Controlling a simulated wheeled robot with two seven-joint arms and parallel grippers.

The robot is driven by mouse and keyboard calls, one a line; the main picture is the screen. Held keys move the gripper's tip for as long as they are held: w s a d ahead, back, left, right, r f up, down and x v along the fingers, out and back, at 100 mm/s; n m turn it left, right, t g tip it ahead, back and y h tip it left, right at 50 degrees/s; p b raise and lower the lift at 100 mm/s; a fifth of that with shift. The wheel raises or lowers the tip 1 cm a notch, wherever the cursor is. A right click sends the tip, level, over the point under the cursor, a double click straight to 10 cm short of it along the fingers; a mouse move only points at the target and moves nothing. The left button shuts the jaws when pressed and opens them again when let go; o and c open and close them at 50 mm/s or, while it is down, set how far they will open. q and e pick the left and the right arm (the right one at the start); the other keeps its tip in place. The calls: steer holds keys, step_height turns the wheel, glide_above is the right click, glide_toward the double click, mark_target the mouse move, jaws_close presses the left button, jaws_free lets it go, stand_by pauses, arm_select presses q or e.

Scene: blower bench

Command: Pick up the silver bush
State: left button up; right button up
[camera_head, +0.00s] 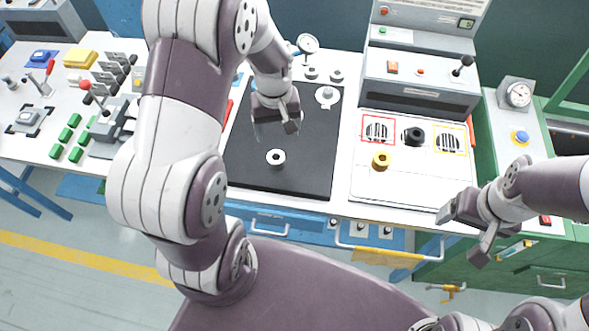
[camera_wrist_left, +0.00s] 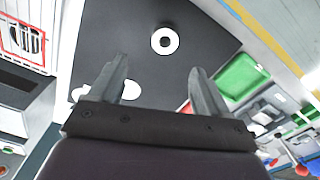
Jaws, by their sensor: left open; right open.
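The silver bush (camera_head: 270,157) is a pale ring with a dark hole, lying on the black mat (camera_head: 300,172) near its front. It also shows in the left wrist view (camera_wrist_left: 155,45), beyond my fingertips and roughly centred between them. My left gripper (camera_head: 277,127) is open and empty above the mat, a little behind the bush in the head view. In the left wrist view its two fingers (camera_wrist_left: 158,68) are spread apart and not touching the bush. My right gripper (camera_head: 462,235) is open and empty at the bench's front edge, on the right.
A pale flanged part (camera_head: 326,96) lies at the back of the mat, with a gauge (camera_head: 307,43) behind it. A yellow ring (camera_head: 381,160) and a black part (camera_head: 413,136) sit on the white panel to the right. Levers and green buttons (camera_head: 66,134) are on the left.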

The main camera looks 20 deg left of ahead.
arm_select(q)
glide_above(276, 156)
step_height(276, 156, down, 5)
steer(key=shift+n, duration=0.3)
steer(key=f, duration=0.2)
steer(key=f+p, duration=0.1)
steer(key=f, duration=0.2)
steer(key=s+f, duration=0.1)
steer(key=f, duration=0.2)
steer(key=shift+d, duration=0.2)
steer(key=shift+d+r, duration=0.1)
steer(key=shift+c, duration=0.5)
steer(key=c, duration=1.1)
steer(key=shift+c, duration=0.3)
arm_select(e)
steer(key=shift+a+r, duration=0.55)
steer(key=shift+r, duration=0.25)
arm_select(q)
steer(key=shift+r, duration=0.15)
